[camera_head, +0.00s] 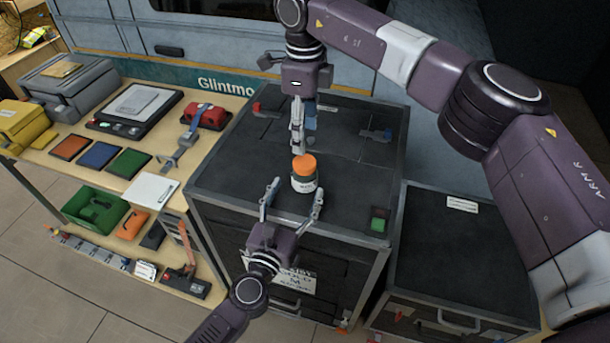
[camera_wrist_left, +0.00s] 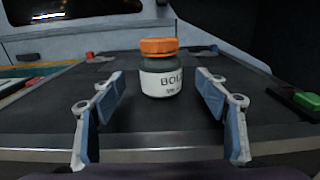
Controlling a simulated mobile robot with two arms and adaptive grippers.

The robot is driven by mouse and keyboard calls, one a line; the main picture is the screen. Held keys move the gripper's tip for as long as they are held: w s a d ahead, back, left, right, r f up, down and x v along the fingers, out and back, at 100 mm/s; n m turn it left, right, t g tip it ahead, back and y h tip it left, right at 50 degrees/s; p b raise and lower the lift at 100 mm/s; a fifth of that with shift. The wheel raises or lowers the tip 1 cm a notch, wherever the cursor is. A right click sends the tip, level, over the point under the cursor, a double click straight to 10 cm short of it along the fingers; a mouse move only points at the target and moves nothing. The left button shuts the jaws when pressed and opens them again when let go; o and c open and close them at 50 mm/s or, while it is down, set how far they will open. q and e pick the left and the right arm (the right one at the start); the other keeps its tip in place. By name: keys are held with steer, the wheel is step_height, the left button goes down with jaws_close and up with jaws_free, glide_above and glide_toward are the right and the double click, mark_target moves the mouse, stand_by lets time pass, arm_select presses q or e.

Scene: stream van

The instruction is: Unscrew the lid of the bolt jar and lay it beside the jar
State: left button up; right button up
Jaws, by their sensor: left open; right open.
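The bolt jar (camera_head: 303,183) stands upright on the dark top of a cabinet. Its orange lid (camera_head: 304,164) sits on top of it. In the left wrist view the jar (camera_wrist_left: 161,84) has a white label, and the orange lid (camera_wrist_left: 158,46) is on its mouth. My left gripper (camera_head: 291,196) is open, with its fingers on either side of the jar and gaps between them and it. My right gripper (camera_head: 298,142) points down just behind the lid in the head view. It is open and holds nothing visible; its fingertips are partly overlapped in this view.
The cabinet top (camera_head: 235,170) is mostly clear around the jar. A green and dark block (camera_head: 379,220) lies near its front right corner. A workbench (camera_head: 60,165) with trays and tools stands left, and a lower dark cabinet (camera_head: 455,250) stands right.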

mark_target(300, 184)
arm_select(q)
steer(key=x, duration=0.4)
steer(key=shift+w+d, duration=0.1)
steer(key=shift+w, duration=0.05)
arm_select(e)
steer(key=shift+w+f, duration=0.1)
steer(key=shift+w, duration=0.05)
arm_select(q)
steer(key=shift+x, duration=0.8)
